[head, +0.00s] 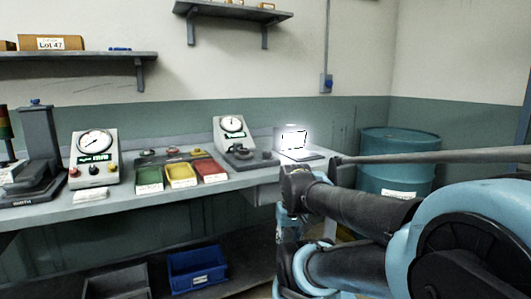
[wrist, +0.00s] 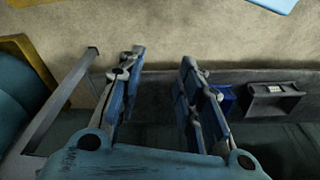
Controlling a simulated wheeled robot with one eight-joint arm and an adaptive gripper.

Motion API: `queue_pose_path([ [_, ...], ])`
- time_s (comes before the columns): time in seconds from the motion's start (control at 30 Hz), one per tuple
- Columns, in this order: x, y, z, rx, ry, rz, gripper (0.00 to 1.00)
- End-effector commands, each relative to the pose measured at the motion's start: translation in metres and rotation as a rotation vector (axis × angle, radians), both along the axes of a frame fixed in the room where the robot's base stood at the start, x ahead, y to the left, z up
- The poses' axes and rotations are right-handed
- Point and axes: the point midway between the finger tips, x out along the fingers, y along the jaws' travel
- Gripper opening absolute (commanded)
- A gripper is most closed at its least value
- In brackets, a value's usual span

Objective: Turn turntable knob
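A grey dial unit (head: 232,130) stands on the bench towards its right part. In front of it is a dark base with low round pieces (head: 241,152); they are too small to tell which one is the turntable knob. My gripper (wrist: 160,67) is open and empty in the wrist view, its two blue fingers apart. It points down past the bench towards the floor and touches nothing that I can see. The turntable and its knob do not show clearly in the wrist view. In the head view my arm hides part of the bench's right end.
Another dial box (head: 95,155) with coloured knobs stands left on the bench (head: 120,205). Green (head: 149,178), yellow (head: 181,175) and red (head: 211,170) trays lie between. A glowing screen (head: 293,140) and blue drum (head: 398,165) are right. A blue bin (head: 197,268) sits below.

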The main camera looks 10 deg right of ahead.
Motion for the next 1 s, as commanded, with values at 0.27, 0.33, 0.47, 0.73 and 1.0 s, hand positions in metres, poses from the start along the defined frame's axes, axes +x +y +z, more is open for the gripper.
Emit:
queue_pose_path([
  [0.27, 0.0, 0.0, 0.0, 0.0, 0.0, 0.001, 0.45],
  [0.33, -0.007, 0.0, 0.008, -0.001, -0.01, 0.006, 0.58],
  [0.47, 0.006, 0.0, 0.028, -0.008, -0.004, 0.045, 0.58],
  [0.73, 0.07, 0.0, 0.116, -0.04, 0.028, 0.236, 0.58],
  [1.0, 0.147, 0.001, 0.197, -0.069, 0.061, 0.454, 0.58],
])
